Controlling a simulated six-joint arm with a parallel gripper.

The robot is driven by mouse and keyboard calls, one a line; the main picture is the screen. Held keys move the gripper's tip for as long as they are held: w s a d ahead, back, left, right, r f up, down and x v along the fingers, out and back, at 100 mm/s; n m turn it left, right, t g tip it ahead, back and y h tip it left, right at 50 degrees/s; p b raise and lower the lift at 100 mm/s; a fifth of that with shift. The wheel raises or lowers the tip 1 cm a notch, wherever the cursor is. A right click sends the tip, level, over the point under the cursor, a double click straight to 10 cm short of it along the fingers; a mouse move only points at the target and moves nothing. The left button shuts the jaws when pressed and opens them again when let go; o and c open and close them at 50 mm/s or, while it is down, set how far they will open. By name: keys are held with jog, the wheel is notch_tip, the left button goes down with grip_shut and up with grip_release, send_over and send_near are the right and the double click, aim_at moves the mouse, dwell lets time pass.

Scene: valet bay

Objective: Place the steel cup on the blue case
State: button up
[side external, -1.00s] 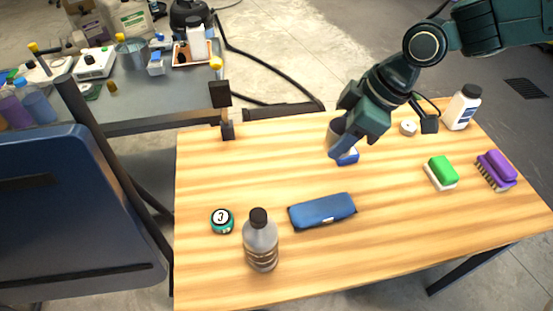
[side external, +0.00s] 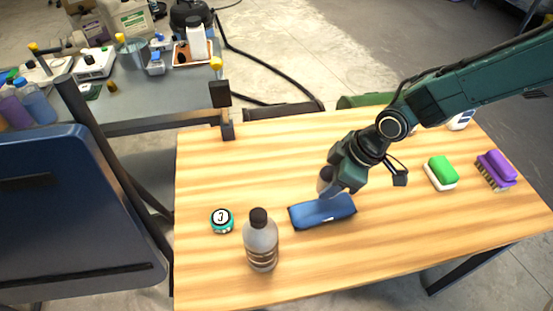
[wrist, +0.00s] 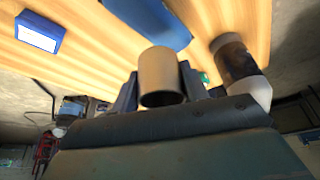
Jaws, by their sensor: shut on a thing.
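The steel cup shows in the wrist view (wrist: 160,72) as a grey-brown cylinder between my fingers. In the side view the cup (side external: 324,180) is partly hidden by my gripper (side external: 331,184). My gripper is shut on the cup. The blue case (side external: 322,212) lies flat on the wooden table, and the cup is at its back edge in the side view. I cannot tell whether cup and case touch. In the wrist view the case (wrist: 150,18) is beyond the cup, at the top.
A grey bottle with a black cap (side external: 261,242) stands left of the case. A teal round tin (side external: 222,220) is further left. A green-topped sponge (side external: 441,173) and a purple brush (side external: 496,170) lie right. A blue-and-white box (wrist: 40,31) shows in the wrist view.

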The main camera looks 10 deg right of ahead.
aim_at(318, 205)
jog(key=shift+f, duration=3.4)
jog(key=shift+f, duration=0.15)
jog(key=o, duration=1)
jog(key=shift+v, duration=6.2)
